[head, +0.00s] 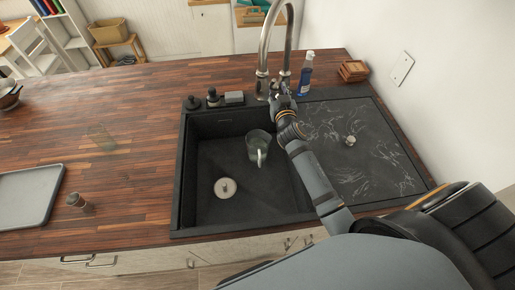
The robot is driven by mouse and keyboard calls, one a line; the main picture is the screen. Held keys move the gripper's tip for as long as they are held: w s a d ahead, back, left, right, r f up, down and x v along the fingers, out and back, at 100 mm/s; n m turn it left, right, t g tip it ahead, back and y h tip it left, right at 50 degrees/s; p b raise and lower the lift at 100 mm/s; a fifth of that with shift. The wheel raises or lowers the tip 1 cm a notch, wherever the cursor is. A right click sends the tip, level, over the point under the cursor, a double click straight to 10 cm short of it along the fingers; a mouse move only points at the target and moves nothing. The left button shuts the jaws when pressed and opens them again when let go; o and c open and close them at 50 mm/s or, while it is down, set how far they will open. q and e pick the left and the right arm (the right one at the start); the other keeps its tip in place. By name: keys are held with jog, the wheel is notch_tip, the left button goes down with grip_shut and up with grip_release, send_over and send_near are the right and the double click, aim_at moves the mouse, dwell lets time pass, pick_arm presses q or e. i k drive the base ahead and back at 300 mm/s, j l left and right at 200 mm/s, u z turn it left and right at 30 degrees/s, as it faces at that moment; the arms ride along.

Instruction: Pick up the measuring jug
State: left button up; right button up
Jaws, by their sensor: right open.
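The measuring jug (258,143) is clear, with a pale handle on its near right side. It stands in the black sink basin (240,190), near the back right. My right arm reaches across the drainboard from the lower right. My right gripper (275,90) is at the back of the sink, beyond the jug and by the base of the tap. It is small in the view, open and apart from the jug. My left gripper is out of view.
A tall metal tap (265,50) rises behind the sink. A blue bottle (305,74) stands right of it, with a dark soap dispenser (212,96) to the left. A clear glass (101,137), a grinder (77,201) and a grey tray (28,197) are on the wooden counter.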

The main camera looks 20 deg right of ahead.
aim_at(258, 151)
jog(key=k+j, duration=0.2)
jog(key=k, duration=0.3)
jog(key=k+j, duration=0.2)
jog(key=k, duration=0.25)
jog(key=k+j, duration=0.15)
jog(key=k, duration=0.35)
